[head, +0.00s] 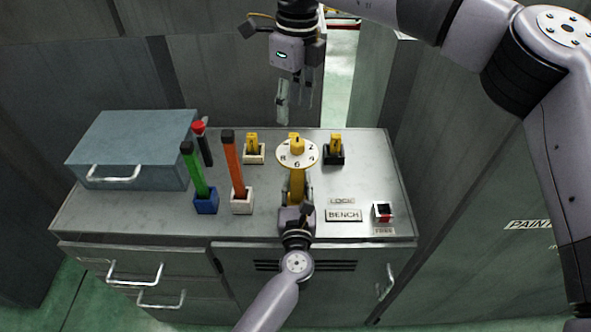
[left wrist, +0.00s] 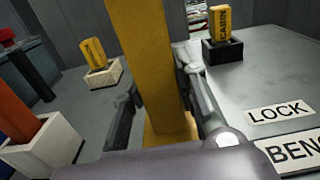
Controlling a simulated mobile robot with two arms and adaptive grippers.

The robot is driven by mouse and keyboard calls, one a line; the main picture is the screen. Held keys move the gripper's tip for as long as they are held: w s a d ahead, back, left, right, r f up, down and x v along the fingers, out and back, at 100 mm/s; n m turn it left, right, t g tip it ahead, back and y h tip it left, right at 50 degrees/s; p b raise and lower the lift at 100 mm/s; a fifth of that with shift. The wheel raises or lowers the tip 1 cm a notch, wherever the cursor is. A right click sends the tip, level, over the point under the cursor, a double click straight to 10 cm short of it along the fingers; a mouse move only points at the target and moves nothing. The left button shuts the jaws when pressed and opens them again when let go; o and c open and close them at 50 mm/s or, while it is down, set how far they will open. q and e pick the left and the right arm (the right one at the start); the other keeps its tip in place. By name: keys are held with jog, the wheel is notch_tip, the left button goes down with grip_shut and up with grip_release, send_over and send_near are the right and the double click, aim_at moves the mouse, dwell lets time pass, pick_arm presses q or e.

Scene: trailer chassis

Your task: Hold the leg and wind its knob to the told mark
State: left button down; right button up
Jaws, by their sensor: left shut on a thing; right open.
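The leg (head: 297,183) is a yellow upright post on the bench top. A white round dial (head: 285,158) with dark numbers sits on top of it, with a yellow knob (head: 297,145) at its centre. The knob's exact setting is too small to tell. My left gripper (head: 297,196) is shut on the leg below the dial, one finger on each side; the leg also fills the middle of the left wrist view (left wrist: 147,65). My right gripper (head: 296,103) is open and empty, hanging fingers down above and behind the dial, apart from the knob.
A yellow tag marked CABIN (left wrist: 222,20) stands in a black holder, another (head: 252,142) in a white one. Green (head: 193,170) and orange (head: 233,165) bars stand left of the leg, near a blue box (head: 130,145). A red switch (head: 383,212) sits at front right.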

aim_at(298, 142)
jog(key=shift+d+f+h, duration=0.3)
jog(key=shift+d+f, duration=0.25)
jog(key=shift+f, duration=4.35)
jog(key=shift+c, duration=0.5)
jog(key=c, duration=0.8)
jog(key=shift+o, duration=0.2)
jog(key=m, duration=0.4)
jog(key=shift+w, duration=0.1)
jog(key=m, duration=0.4)
